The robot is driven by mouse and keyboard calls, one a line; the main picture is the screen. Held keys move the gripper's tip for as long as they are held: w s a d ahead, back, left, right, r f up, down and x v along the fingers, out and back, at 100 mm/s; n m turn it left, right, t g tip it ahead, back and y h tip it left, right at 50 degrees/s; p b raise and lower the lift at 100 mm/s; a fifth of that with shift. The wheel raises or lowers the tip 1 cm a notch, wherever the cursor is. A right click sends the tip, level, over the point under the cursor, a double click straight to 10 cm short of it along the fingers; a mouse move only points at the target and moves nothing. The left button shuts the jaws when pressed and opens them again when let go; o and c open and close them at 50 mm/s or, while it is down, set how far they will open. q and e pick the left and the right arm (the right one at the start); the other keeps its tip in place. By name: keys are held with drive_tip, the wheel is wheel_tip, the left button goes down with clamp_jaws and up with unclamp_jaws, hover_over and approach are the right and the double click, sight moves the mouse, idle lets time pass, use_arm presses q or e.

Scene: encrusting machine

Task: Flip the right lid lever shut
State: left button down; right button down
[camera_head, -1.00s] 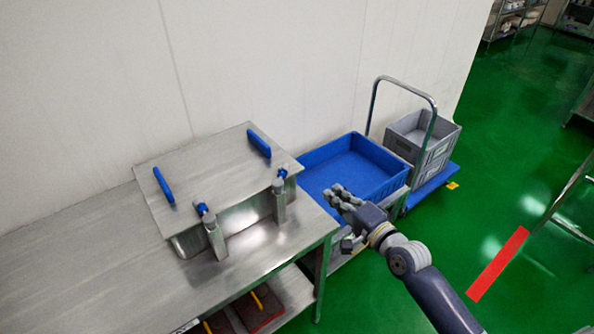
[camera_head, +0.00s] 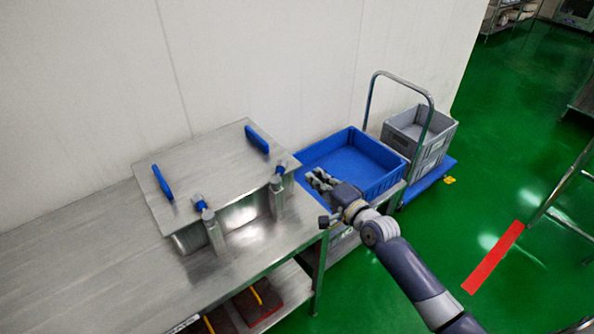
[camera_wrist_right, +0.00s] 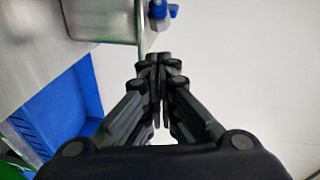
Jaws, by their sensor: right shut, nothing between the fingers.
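The steel box (camera_head: 238,215) stands on the steel table with its flat lid (camera_head: 205,165) on top. At its front edge are two lid levers with blue parts. A blue lever part (camera_wrist_right: 160,10) also shows at the top of the right wrist view. My right gripper (camera_head: 314,179) is shut and empty, to the right of the right lever and apart from it. Its closed fingers (camera_wrist_right: 160,72) show in the wrist view. My left gripper is not in view.
Two blue handles (camera_head: 162,182) (camera_head: 256,139) stand on the lid. A blue tray (camera_head: 352,165) lies behind my right gripper. A grey crate (camera_head: 435,150) sits on a blue trolley at the right. The steel table (camera_head: 80,270) is clear left of the box.

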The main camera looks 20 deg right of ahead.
sight(279, 175)
drive_tip(key=w+a+f+p, duration=0.1)
drive_tip(key=w+a, duration=0.3)
drive_tip(key=w, duration=0.1)
